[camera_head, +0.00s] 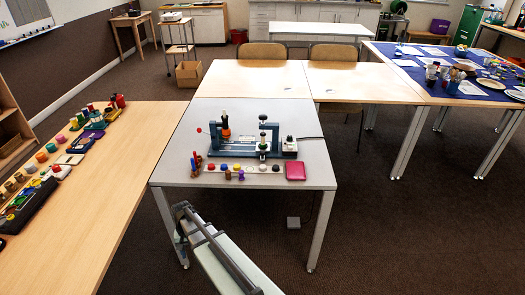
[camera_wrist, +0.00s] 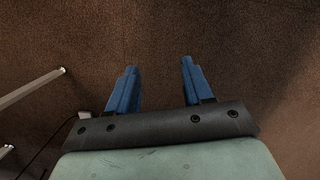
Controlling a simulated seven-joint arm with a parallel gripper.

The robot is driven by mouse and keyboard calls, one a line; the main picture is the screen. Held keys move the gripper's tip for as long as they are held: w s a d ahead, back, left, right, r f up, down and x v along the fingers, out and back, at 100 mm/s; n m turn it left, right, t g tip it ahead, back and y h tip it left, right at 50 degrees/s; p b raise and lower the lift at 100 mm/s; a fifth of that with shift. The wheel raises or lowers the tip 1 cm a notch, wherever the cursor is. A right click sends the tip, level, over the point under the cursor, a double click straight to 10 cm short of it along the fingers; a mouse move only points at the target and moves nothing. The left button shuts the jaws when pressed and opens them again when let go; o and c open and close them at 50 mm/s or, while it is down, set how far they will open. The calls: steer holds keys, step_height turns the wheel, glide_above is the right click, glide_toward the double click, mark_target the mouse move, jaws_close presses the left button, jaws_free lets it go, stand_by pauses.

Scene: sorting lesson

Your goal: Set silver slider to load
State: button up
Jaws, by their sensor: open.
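A blue-grey bench device (camera_head: 235,152) stands on the grey table (camera_head: 305,117) in the head view. It carries an orange-and-black upright part (camera_head: 226,127) at its left and dark and metal upright parts at its right. The silver slider and any load mark are too small to single out. My gripper (camera_wrist: 158,66) shows in the wrist view with two blue fingers apart and nothing between them. Only brown carpet lies beyond the fingertips. In the head view my pale green arm is low in front of the table, away from the device.
Several small coloured knobs stand in a row before the device, with a dark red flat case (camera_head: 295,171) at their right. A wooden table (camera_head: 130,150) with coloured items is at left. A blue-covered table (camera_head: 420,60) with dishes is at right. Table legs show in the wrist view.

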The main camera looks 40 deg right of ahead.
steer(key=w+d+r+m+t, duration=0.2)
steer(key=w+d+r, duration=0.3)
steer(key=w+r, duration=0.55)
steer(key=w+d+r+m+t, duration=0.15)
steer(key=w+d+r, duration=0.25)
steer(key=w+r, duration=0.6)
steer(key=w+d+r, duration=0.1)
steer(key=d+r, duration=0.3)
steer(key=w+d+r+m+t, duration=0.1)
steer(key=d+r, duration=0.3)
steer(key=w+d+r+m+h, duration=0.1)
steer(key=d+r, duration=0.3)
steer(key=shift+w+d+r, duration=0.15)
steer(key=shift+d+r, duration=0.15)
steer(key=shift+r, duration=0.05)
steer(key=s+d+r+m, duration=0.15)
steer(key=s+d, duration=0.25)
steer(key=d, duration=0.4)
step_height(320, 180, up, 2)
steer(key=m+g, duration=0.3)
steer(key=m, duration=0.2)
glide_above(262, 152)
step_height(262, 152, down, 14)
steer(key=shift+s+r, duration=0.15)
steer(key=shift+r, duration=0.1)
jaws_close()
